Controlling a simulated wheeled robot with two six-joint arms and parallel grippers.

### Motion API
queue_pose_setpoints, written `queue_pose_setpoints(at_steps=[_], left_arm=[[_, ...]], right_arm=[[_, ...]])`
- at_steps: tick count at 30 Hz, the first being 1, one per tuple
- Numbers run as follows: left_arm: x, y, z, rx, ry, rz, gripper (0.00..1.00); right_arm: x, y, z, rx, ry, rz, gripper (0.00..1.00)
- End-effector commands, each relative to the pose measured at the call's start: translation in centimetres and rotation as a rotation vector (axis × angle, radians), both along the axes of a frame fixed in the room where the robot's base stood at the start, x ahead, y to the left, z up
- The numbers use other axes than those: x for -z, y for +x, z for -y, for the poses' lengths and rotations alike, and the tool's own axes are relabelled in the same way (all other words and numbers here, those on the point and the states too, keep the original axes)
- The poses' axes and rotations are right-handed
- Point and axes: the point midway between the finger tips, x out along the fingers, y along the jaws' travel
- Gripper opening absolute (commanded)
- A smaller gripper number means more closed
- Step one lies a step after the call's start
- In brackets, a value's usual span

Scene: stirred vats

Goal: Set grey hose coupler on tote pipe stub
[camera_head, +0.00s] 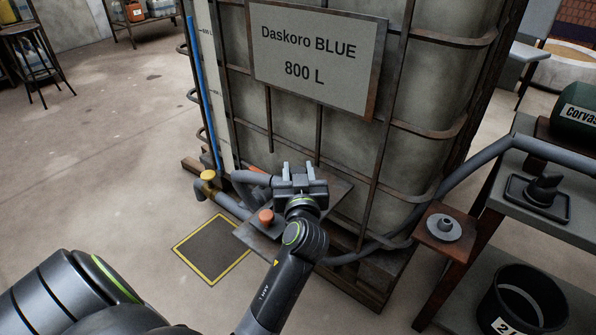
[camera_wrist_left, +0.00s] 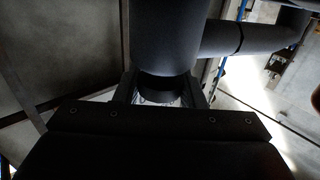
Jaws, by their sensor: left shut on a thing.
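My left gripper (camera_head: 298,172) is low in front of the tote (camera_head: 430,95) in the head view. It is shut on a dark grey cylinder, which I take to be the grey hose coupler (camera_wrist_left: 170,40). In the left wrist view the coupler fills the top middle, its lower end between the fingers, and a grey pipe (camera_wrist_left: 255,38) runs off to the right behind or from it. In the head view the gripper hides most of the coupler. A grey bent pipe (camera_head: 248,178) shows just left of the gripper. I cannot make out the stub's mouth, or whether the coupler touches it. My right gripper is not in view.
A yellow valve part (camera_head: 207,176) and an orange-red knob (camera_head: 266,216) are close by. A grey hose (camera_head: 460,182) runs along the right side. A small rusty shelf (camera_head: 425,226) holds a round grey fitting (camera_head: 443,227). A black bucket (camera_head: 520,300) stands at lower right.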

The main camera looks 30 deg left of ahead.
Motion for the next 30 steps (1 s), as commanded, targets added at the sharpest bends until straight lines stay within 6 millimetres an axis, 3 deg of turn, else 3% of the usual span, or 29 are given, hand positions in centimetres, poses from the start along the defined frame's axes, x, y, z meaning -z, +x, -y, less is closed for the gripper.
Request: queue_pose_setpoints(at_steps=[30], left_arm=[[0.73,-0.01,-0.01,0.000,0.001,0.001,0.11]], right_arm=[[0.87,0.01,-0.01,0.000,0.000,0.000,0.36]])
